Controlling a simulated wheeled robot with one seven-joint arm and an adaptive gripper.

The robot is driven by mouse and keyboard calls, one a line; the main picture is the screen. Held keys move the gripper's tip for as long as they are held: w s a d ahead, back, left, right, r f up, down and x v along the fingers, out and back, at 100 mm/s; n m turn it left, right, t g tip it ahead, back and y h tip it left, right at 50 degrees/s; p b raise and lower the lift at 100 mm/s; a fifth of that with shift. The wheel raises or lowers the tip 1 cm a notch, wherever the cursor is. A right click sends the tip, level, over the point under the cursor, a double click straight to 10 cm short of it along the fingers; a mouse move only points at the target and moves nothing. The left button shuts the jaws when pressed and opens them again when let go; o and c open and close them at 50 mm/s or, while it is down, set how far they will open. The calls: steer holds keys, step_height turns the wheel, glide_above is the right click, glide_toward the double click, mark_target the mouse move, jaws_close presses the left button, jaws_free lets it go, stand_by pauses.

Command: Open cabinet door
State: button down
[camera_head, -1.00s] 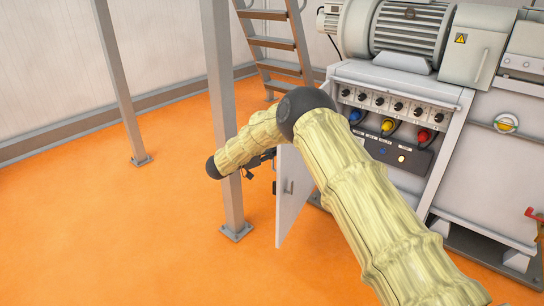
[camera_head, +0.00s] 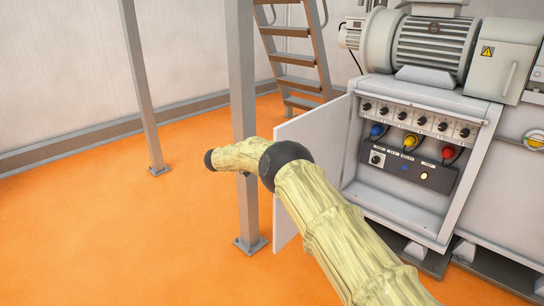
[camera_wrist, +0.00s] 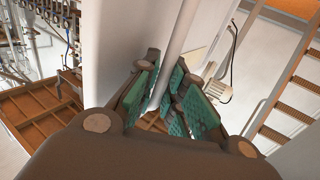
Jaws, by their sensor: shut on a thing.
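The white cabinet door (camera_head: 318,132) stands open, swung out to the left of the cabinet (camera_head: 445,222). Its panel also shows in the wrist view (camera_wrist: 112,60). My gripper (camera_wrist: 170,100) has its green-padded fingers closed around a pale upright bar, which looks like the door handle (camera_wrist: 178,45). In the head view my gripper is hidden behind my arm, and the handle is hidden too. The cabinet's inside lies open, with a row of black knobs, blue, yellow and red plugs and a dark control panel (camera_head: 405,170).
A grey steel post (camera_head: 243,80) stands close to my arm and the door's outer edge. A ladder (camera_head: 295,60) is behind it. A large motor (camera_head: 435,42) sits on top of the cabinet. The orange floor (camera_head: 120,235) at the left is clear.

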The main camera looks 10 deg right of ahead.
steer(key=shift+w+r, duration=0.35)
steer(key=shift+w, duration=0.05)
steer(key=shift+r, duration=0.1)
steer(key=c, duration=1.5)
jaws_free()
steer(key=shift+w+d, duration=0.1)
steer(key=shift+d, duration=0.05)
steer(key=shift+a+f, duration=0.2)
steer(key=shift+a, duration=0.2)
steer(key=a, duration=0.7)
steer(key=s+a, duration=0.1)
steer(key=a, duration=0.3)
steer(key=shift+a+f, duration=0.3)
steer(key=shift+a, duration=0.05)
